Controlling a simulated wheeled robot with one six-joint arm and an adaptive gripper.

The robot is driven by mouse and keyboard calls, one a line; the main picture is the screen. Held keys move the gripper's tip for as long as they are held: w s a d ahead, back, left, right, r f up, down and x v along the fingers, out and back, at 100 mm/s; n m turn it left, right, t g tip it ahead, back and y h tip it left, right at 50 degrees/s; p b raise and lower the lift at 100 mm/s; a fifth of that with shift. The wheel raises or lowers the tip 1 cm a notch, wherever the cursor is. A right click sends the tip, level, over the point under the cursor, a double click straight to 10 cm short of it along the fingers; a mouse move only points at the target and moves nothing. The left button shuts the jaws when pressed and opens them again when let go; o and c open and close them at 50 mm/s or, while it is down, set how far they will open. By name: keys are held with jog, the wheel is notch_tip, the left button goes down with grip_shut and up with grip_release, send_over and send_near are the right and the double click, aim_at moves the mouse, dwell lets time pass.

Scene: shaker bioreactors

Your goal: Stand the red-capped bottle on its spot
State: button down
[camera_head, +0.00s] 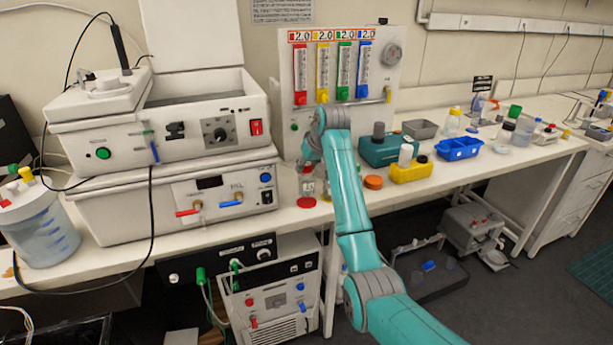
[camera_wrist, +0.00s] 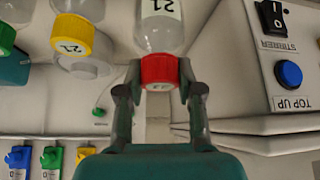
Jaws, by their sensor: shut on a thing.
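The red-capped bottle has a clear glass body with a numbered label. In the wrist view its red cap (camera_wrist: 160,70) sits between my fingertips, and its clear body (camera_wrist: 160,28) extends away from my gripper (camera_wrist: 160,88), which is shut on the cap. In the head view the bottle (camera_head: 308,186) is small and upright at the bench's front edge, below my wrist. A flat red disc (camera_head: 306,202) shows directly under it. I cannot tell whether the bottle touches the disc. My gripper's fingers are mostly hidden in the head view.
A yellow-capped bottle (camera_wrist: 72,36) stands beside the held one in the wrist view. White stacked machines (camera_head: 170,200) stand left, and a flow-meter panel (camera_head: 340,80) stands behind. An orange lid (camera_head: 373,182), a yellow block (camera_head: 411,171) and a blue rack (camera_head: 459,149) lie right.

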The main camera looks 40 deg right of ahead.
jog(key=shift+f, duration=1.75)
jog(key=c, duration=0.7)
grip_release()
jog(key=shift+f, duration=0.1)
jog(key=shift+c, duration=0.2)
jog(key=v, duration=1.2)
